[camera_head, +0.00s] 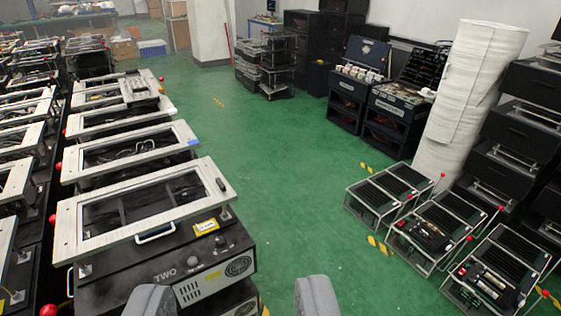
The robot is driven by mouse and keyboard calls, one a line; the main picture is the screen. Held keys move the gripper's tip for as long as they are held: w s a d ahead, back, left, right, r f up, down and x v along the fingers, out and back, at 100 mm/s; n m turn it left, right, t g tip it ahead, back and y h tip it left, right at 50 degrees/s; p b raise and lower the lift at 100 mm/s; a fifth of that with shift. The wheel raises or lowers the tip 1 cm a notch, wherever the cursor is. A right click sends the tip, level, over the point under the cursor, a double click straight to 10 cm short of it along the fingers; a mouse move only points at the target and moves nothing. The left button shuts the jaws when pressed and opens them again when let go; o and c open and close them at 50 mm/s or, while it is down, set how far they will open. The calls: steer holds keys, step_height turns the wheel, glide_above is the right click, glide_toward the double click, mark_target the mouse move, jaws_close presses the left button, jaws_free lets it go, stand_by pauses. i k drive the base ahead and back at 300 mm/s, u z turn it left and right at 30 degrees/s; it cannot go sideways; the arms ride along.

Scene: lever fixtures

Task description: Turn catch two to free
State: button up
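A dark fixture marked TWO (165,275) stands at the lower left. A pale rectangular frame (120,225) with a window lies over its top. A small dark catch-like piece (221,185) sits at the frame's right end, and a white handle (155,232) is on its near edge. I cannot tell for sure which part is the catch or how it is set.
More framed fixtures (130,150) stand in a row behind, with red balls (52,219) along their left side. Black racks with red-tipped rods (430,230) stand at right, near a white wrapped column (468,100). Green floor (290,170) is clear between the rows.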

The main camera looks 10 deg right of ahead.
mark_target(222, 187)
steer(key=z, duration=0.2)
steer(key=i, duration=1.35)
steer(key=u, duration=0.8)
steer(key=i, duration=0.45)
steer(key=u, duration=0.25)
